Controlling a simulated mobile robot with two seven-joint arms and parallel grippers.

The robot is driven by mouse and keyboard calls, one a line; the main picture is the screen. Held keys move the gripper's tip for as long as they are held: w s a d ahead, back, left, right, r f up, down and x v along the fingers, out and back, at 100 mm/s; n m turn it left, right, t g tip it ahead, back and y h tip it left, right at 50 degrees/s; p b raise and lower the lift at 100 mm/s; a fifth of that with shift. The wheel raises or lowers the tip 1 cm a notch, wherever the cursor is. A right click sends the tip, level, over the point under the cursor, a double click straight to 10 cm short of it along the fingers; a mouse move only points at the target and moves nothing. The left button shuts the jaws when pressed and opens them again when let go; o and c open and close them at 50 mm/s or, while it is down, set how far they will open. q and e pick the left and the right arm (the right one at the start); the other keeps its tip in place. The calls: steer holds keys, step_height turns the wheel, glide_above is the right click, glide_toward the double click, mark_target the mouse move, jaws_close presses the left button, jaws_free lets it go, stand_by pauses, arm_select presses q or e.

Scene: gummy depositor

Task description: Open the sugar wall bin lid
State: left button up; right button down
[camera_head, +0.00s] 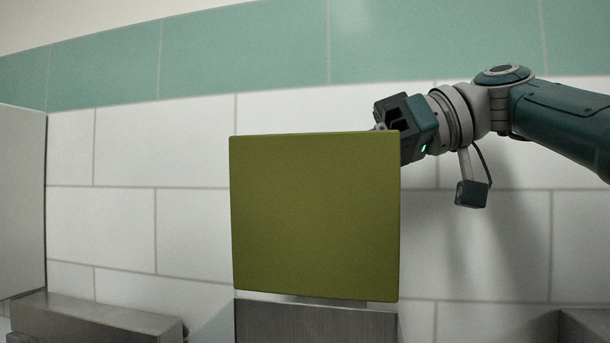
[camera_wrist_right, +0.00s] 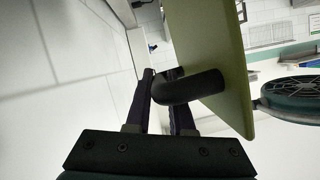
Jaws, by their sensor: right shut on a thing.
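An olive-green square lid (camera_head: 315,218) stands about upright above a steel wall bin (camera_head: 315,322) in the head view. No label on it shows. My right gripper (camera_head: 379,127) is at the lid's upper right corner, partly hidden behind it. In the right wrist view, the green lid (camera_wrist_right: 228,65) carries a curved black handle (camera_wrist_right: 192,87), and the fingers of my right gripper (camera_wrist_right: 163,76) are shut on this handle. The bin's inside is hidden. My left gripper is not in view.
A pale upright panel (camera_head: 22,200) and a steel box (camera_head: 95,316) are at the left. Another steel edge (camera_head: 584,325) shows at the lower right. The tiled wall (camera_head: 130,140) is close behind the lid. A dark round object (camera_wrist_right: 292,98) shows in the wrist view.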

mark_target(394, 143)
steer(key=shift+w+d+f, duration=0.1)
steer(key=shift+w+f, duration=0.05)
steer(key=shift+w, duration=0.05)
stand_by(0.4)
steer(key=c, duration=1.1)
jaws_free()
steer(key=shift+d+b, duration=0.45)
steer(key=shift+b, duration=0.15)
steer(key=b+v, duration=0.3)
steer(key=v, duration=0.6)
steer(key=shift+r+b, duration=0.2)
steer(key=shift+b, duration=0.2)
